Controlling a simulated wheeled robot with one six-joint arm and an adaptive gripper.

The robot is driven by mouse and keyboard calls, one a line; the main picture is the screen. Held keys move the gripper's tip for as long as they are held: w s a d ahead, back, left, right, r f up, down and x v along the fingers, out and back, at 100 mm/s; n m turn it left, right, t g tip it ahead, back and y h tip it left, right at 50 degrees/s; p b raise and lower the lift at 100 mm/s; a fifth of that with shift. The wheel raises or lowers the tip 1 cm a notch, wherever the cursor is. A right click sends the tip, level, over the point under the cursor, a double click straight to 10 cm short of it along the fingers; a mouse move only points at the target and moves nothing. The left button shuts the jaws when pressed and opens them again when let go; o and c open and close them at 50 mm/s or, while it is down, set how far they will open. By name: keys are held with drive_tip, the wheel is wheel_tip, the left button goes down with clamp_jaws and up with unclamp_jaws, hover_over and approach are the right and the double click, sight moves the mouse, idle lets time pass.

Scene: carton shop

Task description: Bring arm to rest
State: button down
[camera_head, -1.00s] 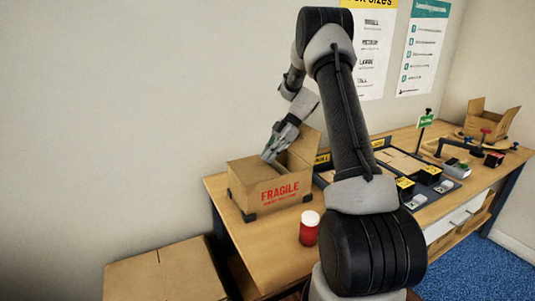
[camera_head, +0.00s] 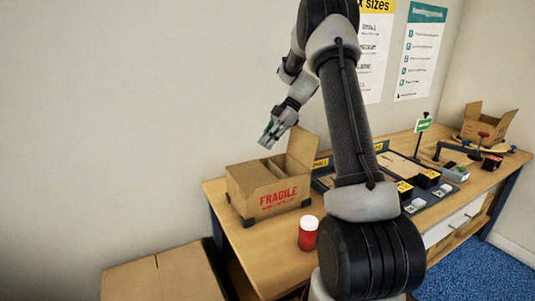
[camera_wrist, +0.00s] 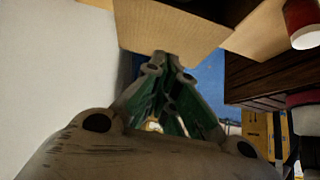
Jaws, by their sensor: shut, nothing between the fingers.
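My gripper (camera_head: 268,141) is shut and empty. In the head view it hangs in the air above the open carton marked FRAGILE (camera_head: 280,197), clear of its flaps. My arm bends up from the right and over to it. In the wrist view the closed fingertips of my gripper (camera_wrist: 166,58) point towards a cardboard side of the carton (camera_wrist: 175,30) at the top. Most of the carton's inside is hidden.
A red jar with a white lid (camera_head: 308,233) stands on the wooden table (camera_head: 255,250) in front of the carton. A closed carton (camera_head: 165,275) is at the lower left. Trays, small boxes and another open carton (camera_head: 488,122) fill the right side.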

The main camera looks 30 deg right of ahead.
drive_tip(key=s+a+r+m+t+h, duration=0.1)
drive_tip(key=s+r+m, duration=0.3)
drive_tip(key=s, duration=0.7)
drive_tip(key=s+a+r+m+t+h, duration=0.2)
drive_tip(key=s+m, duration=0.6)
drive_tip(key=s, duration=0.4)
drive_tip(key=s+a+r+m+t+h, duration=0.1)
drive_tip(key=s+r+m+h, duration=0.4)
drive_tip(key=s, duration=0.7)
drive_tip(key=shift+a+r+m, duration=0.35)
drive_tip(key=shift+a+m, duration=0.15)
drive_tip(key=shift+a, duration=0.05)
